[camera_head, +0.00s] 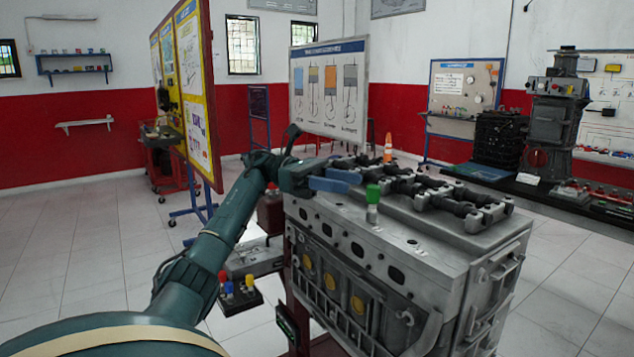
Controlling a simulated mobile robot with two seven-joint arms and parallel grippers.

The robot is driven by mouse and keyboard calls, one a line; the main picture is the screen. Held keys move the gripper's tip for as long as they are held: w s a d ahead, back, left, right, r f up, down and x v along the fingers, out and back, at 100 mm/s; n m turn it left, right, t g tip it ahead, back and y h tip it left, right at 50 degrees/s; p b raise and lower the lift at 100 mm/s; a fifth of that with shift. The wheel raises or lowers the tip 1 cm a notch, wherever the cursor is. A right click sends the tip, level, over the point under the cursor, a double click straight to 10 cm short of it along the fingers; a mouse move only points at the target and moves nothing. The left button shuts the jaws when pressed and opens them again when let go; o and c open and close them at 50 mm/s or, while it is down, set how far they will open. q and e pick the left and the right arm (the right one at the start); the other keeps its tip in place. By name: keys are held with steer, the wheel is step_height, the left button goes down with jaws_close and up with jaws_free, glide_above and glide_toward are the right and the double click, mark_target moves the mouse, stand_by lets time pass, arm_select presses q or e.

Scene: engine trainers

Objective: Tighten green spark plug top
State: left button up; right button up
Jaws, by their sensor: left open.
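A spark plug with a green top (373,193) stands upright on the near side of the grey engine block (445,262). Its paler lower part shows below the green. My left gripper (342,182) is over the far-left end of the block, just left of the green top and apart from it. Its blue fingers are open and point right, toward the plug, and nothing shows between them. My right gripper is not in view.
Dark shafts and rockers (425,187) run along the block's top behind the plug. A small holder with red, blue and yellow tops (240,290) sits at the block's lower left. A poster board (328,88) stands behind. Floor at the left is clear.

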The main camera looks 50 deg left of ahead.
arm_select(q)
steer(key=v, duration=0.6)
steer(key=shift+a, duration=0.3)
steer(key=shift+s, duration=0.15)
